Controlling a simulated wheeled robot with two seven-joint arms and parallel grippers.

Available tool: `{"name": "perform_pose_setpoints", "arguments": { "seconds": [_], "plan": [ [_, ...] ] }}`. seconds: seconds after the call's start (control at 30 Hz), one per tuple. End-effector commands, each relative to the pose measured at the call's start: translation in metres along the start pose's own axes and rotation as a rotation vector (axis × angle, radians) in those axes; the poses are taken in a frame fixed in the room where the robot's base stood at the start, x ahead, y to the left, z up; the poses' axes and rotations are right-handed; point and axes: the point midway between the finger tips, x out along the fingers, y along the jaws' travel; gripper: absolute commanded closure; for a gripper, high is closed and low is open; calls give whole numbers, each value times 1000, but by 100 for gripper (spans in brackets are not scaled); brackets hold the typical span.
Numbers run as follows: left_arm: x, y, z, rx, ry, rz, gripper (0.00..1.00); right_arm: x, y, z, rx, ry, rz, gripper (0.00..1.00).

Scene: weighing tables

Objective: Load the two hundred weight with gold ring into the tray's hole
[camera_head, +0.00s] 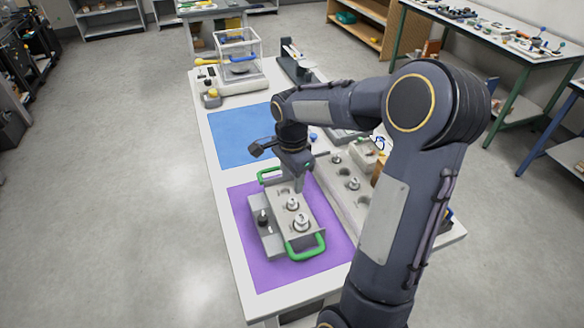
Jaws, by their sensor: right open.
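A grey tray (278,219) with green handles sits on a purple mat (246,280). Two silver weights (302,223) (292,204) stand in its near part, and a dark knob (263,217) is on its left side. A grey block (366,208) to the right holds more silver weights (336,158) (353,184). I cannot make out a gold ring on any weight, nor their markings. My right gripper (298,187) points down at the far part of the tray, open, and partly hides it. I cannot tell whether it touches anything. My left gripper is out of view.
A blue mat (235,137) farther back on the white table is mostly clear. A glass-sided balance (240,68) stands at the table's far end. My right arm hides much of the table's right side. Side tables (500,32) and shelves stand farther off.

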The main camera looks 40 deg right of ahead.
Motion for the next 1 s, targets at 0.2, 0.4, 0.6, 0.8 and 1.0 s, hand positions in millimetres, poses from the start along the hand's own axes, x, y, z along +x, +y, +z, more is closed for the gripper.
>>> {"name": "perform_pose_setpoints", "arguments": {
  "seconds": [0.2,0.4,0.6,0.8,1.0],
  "plan": [
    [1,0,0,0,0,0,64,-31,0,0,1,0,-2,56],
    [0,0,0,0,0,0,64,-53,20,12,-138,-26,-51,56],
    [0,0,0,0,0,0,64,-81,94,59,-648,-74,-255,56],
    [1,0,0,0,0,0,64,-78,163,104,-1153,-29,-501,56],
    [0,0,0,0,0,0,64,-65,195,128,-1413,40,-638,56]
  ]
}}
